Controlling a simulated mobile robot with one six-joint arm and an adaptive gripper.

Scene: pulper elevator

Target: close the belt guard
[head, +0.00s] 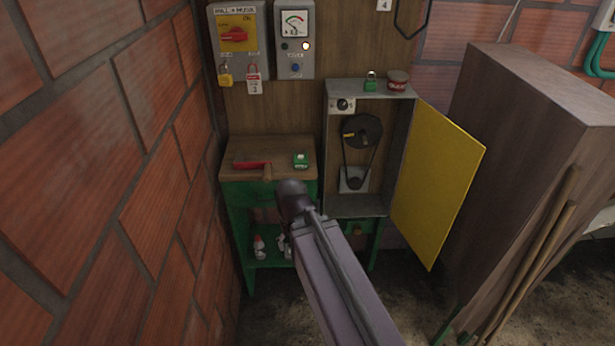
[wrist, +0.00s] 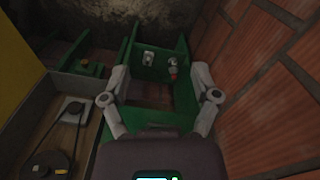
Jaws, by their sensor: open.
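The belt guard is a yellow panel (head: 437,180), swung wide open on the right side of a grey metal box (head: 358,206). Inside the box, a dark belt runs around an upper pulley (head: 362,131) and a smaller lower one (head: 354,178). In the wrist view, the guard's yellow face (wrist: 12,55) shows at the left edge and the large pulley (wrist: 47,165) at lower left. My gripper (wrist: 160,82) is open and empty, apart from the guard, over the green bench frame. In the head view my arm hides its fingers.
A brick wall (head: 130,150) stands close on the left. A wooden-topped green bench (head: 235,172) holds a red-handled tool and a green padlock. A tall brown cabinet (head: 525,130) with leaning poles stands right of the guard. Small bottles (head: 259,247) sit on the lower shelf.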

